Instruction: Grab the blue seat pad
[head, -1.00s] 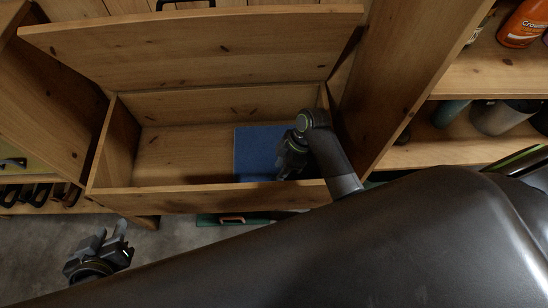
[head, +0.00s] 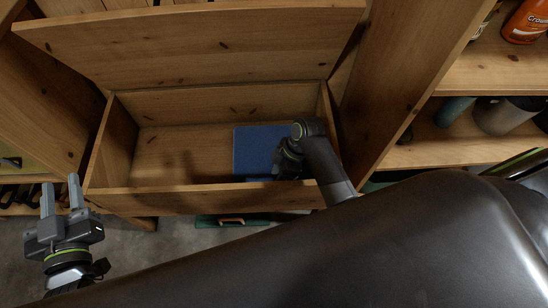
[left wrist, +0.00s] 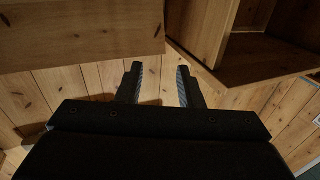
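The blue seat pad (head: 250,153) lies flat on the floor of the open wooden chest (head: 180,199), toward its right end. My right gripper (head: 282,170) reaches down into the chest at the pad's right side. Its fingers are hidden below its wrist, so I cannot tell whether they touch the pad or are open. My left gripper (head: 61,190) is outside the chest at the lower left, pointing up with fingers apart and nothing between them. It is also open and empty in the left wrist view (left wrist: 158,70).
The chest's lid (head: 200,45) stands raised at the back. Shelves with bottles and cans (head: 505,115) are on the right. A green case (head: 235,219) lies under the chest's front. The left part of the chest is bare.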

